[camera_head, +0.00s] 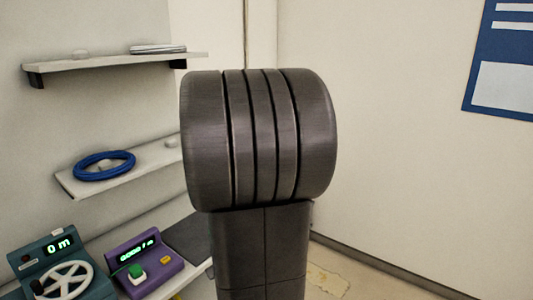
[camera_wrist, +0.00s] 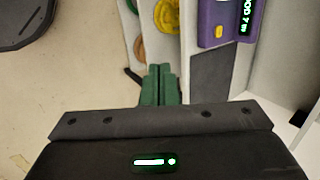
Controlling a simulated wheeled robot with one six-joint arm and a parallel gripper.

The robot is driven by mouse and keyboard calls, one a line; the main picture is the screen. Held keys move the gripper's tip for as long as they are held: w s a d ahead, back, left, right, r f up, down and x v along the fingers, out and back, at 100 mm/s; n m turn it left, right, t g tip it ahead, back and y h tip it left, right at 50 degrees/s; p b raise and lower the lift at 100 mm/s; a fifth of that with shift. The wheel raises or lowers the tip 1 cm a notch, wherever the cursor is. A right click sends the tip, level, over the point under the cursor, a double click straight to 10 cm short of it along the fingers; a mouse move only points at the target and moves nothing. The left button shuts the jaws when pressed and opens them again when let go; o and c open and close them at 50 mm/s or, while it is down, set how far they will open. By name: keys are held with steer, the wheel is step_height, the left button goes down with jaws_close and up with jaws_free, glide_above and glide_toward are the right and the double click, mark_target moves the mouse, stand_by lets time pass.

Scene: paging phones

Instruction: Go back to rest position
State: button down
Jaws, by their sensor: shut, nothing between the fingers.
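My gripper (camera_wrist: 158,84) shows in the wrist view with its two green fingers together and nothing between them. The fingers point toward the edge of the white counter, beside its dark grey panel, and seem apart from the devices. In the head view my dark grey arm link fills the middle and the gripper is hidden. A purple device (camera_head: 122,254) with a green display and a green button stands on the counter at lower left. It also shows in the wrist view (camera_wrist: 207,17) at upper right. A teal device (camera_head: 25,262) with a white wheel stands left of it.
A lower shelf (camera_head: 129,179) holds a blue ring (camera_head: 78,168). An upper shelf (camera_head: 100,62) holds flat papers. A blue poster (camera_head: 484,48) hangs on the right wall. Yellow (camera_wrist: 166,16) and orange (camera_wrist: 139,48) round things show beside the counter. Open floor (camera_wrist: 60,75) lies at left.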

steer(key=shift+w+a+f, duration=0.15)
steer(key=shift+w+a, duration=0.2)
steer(key=shift+w, duration=0.4)
